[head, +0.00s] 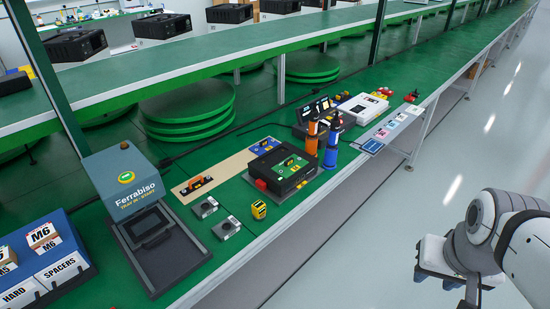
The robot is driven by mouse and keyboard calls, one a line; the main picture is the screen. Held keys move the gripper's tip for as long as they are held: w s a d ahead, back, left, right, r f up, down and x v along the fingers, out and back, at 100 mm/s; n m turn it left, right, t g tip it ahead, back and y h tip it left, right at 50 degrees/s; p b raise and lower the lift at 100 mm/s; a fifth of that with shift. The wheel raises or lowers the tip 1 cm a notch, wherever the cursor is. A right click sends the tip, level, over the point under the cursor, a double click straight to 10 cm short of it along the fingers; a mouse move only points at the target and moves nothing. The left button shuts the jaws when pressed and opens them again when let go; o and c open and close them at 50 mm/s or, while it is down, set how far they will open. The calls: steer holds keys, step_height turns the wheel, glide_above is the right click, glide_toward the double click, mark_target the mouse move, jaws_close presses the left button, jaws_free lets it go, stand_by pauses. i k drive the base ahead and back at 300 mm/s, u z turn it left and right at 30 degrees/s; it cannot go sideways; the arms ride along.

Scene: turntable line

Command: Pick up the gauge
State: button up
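I cannot tell for certain which thing is the gauge. A small yellow and black device (259,210) stands near the bench's front edge. An orange and black piece (195,185) lies on a beige strip (220,173) farther back. Two small grey blocks with dark round centres, a rear one (204,207) and a front one (226,228), sit left of the yellow device. My gripper (446,287) hangs over the floor at the lower right, well away from the bench. Its fingers are partly hidden and too small to read.
A Ferrabiso press-like machine (125,180) stands left. A black fixture (281,168) sits behind the yellow device, beside upright orange (312,138) and blue (332,145) tools. Bins (45,262) stand far left. The floor (370,240) before the bench is clear.

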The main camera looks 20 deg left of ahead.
mark_target(259, 209)
steer(key=u, duration=0.6)
steer(key=i, duration=0.9)
steer(key=u, duration=0.3)
steer(key=k, duration=0.85)
steer(key=u, duration=0.2)
steer(key=i, duration=0.85)
steer(key=z, duration=0.05)
